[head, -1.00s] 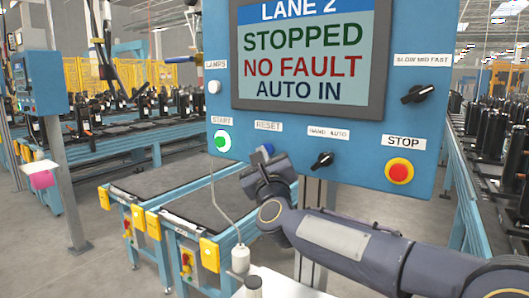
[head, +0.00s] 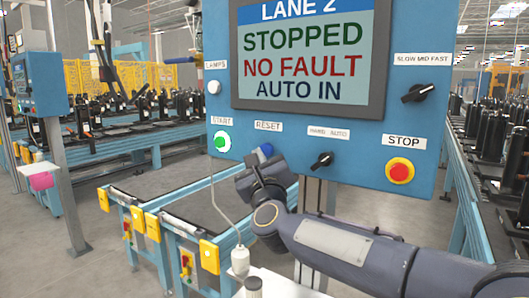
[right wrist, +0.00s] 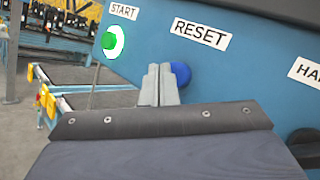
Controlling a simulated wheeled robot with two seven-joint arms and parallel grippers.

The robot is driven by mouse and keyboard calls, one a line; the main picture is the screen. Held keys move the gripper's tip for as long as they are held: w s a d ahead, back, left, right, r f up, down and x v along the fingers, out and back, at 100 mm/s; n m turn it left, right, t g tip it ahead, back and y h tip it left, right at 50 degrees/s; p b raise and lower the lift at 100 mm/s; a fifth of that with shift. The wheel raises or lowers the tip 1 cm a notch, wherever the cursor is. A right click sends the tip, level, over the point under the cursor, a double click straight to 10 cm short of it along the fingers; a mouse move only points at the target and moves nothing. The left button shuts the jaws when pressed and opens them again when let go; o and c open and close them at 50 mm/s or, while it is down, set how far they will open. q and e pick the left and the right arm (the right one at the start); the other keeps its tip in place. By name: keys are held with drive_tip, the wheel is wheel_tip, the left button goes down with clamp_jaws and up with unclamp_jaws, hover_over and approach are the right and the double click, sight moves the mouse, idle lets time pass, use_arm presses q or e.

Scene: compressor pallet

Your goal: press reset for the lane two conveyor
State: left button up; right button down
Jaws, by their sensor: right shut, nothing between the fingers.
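The blue lane 2 panel (head: 300,130) faces me. Its screen (head: 305,50) reads LANE 2, STOPPED, NO FAULT, AUTO IN. The blue reset button (head: 265,150) sits below the RESET label (head: 268,126). My right gripper (head: 260,170) is shut and empty, just below and in front of that button. In the right wrist view, the closed fingertips (right wrist: 160,84) are just left of the blue button (right wrist: 180,74) and overlap its edge. I cannot tell whether they touch it. My left gripper is not in view.
A green start button (head: 222,141) is left of reset. A black hand/auto knob (head: 322,160) and a red stop button (head: 399,172) are to the right.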

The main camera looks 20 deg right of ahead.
drive_tip(key=s+a, duration=0.1)
drive_tip(key=a, duration=0.1)
drive_tip(key=s+a, duration=0.2)
drive_tip(key=shift+b, duration=0.35)
idle(0.8)
drive_tip(key=s+d+f+n+g+y, duration=0.2)
drive_tip(key=s+f+n+g, duration=0.5)
drive_tip(key=s+f+n, duration=0.8)
drive_tip(key=s+d+f+n+g+y, duration=0.2)
drive_tip(key=s+f+n+g+y, duration=0.3)
drive_tip(key=s+f+n, duration=1)
drive_tip(key=s+f+g, duration=0.3)
drive_tip(key=f, duration=0.1)
drive_tip(key=shift+s+d, duration=0.3)
